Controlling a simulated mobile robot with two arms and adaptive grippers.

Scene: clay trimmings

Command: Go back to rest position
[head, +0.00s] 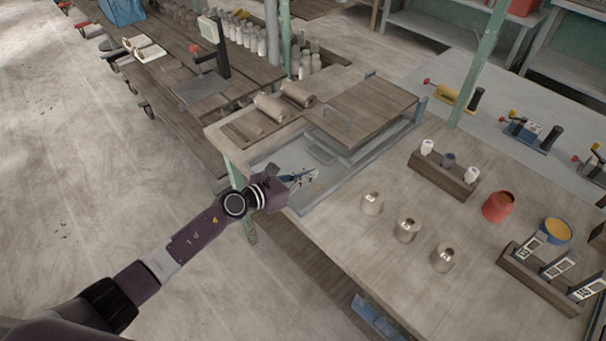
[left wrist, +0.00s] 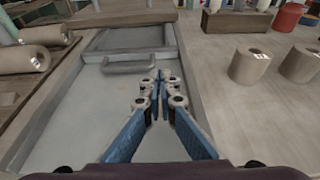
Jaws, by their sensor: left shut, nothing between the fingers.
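My left gripper (head: 303,177) reaches in from the left, over the grey recessed tray (head: 330,190) at the near left part of the workbench. In the left wrist view its blue fingers (left wrist: 158,85) are closed together with nothing between them. They point toward a grey handle (left wrist: 140,67) on the tray panel, and appear apart from it. My right gripper does not show in either view.
Three clay cylinders (head: 407,229) stand right of the gripper. A wooden rack (head: 443,177) with small jars, a red pot (head: 498,206), a yellow-filled tin (head: 556,231) and a label rack (head: 540,280) lie farther right. A wooden board (head: 360,110) sits behind. Open floor (head: 110,180) is at left.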

